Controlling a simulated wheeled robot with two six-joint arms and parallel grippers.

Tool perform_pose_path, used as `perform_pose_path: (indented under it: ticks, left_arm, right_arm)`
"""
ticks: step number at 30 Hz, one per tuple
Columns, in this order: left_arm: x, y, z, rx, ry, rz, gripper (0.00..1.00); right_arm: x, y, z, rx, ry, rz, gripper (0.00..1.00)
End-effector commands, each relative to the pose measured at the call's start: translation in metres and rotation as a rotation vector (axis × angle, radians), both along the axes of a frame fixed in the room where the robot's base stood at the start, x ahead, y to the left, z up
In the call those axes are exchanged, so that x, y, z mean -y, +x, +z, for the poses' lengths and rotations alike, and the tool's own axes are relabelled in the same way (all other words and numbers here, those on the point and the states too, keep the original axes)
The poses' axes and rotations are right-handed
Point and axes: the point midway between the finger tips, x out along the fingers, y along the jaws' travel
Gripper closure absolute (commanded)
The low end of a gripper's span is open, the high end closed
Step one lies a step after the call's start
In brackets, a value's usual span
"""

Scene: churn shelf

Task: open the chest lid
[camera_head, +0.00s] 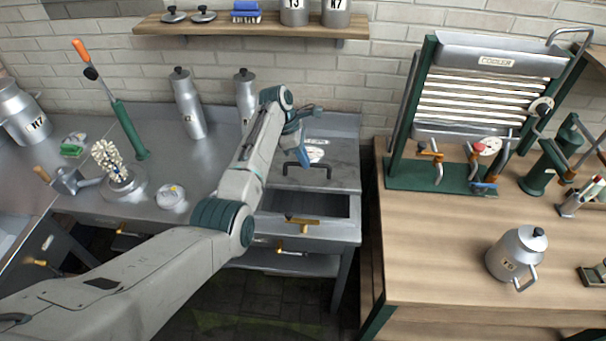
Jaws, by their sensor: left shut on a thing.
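The chest is built into the right end of the steel bench. Its grey lid (345,174) carries a dark bar handle (328,172) and a pale label. A dark rectangular opening (305,204) shows in front of the lid, so the chest stands at least partly open. My left gripper (304,156) reaches over the lid from the left, its blue fingers at the handle. It is shut on the handle; the exact contact is small and partly hidden by the gripper. My right gripper is not in view.
An orange-brown latch (301,221) sits on the chest's front edge. Metal bottles (187,103) stand behind my arm, below a wall shelf (250,28). A wooden table (440,235) with a cooler (490,85) and a metal can (516,255) stands at right, across a narrow gap.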

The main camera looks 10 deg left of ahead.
Motion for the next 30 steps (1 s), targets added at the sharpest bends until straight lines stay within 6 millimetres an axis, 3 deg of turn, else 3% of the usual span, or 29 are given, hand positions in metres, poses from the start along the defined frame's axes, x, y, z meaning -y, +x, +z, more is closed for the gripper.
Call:
perform_pose_path:
  ticks: [3, 10, 30]
  left_arm:
    - [0.000, 0.012, 0.017, -0.054, 0.001, 0.000, 1.00]
    - [0.000, 0.028, 0.035, -0.060, 0.001, 0.001, 1.00]
    - [-0.001, 0.059, 0.067, -0.059, 0.001, 0.003, 1.00]
  right_arm:
    - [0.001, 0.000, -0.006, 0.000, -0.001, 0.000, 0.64]
    - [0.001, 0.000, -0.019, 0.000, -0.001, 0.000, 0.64]
    - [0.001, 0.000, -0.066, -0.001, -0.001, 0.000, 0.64]
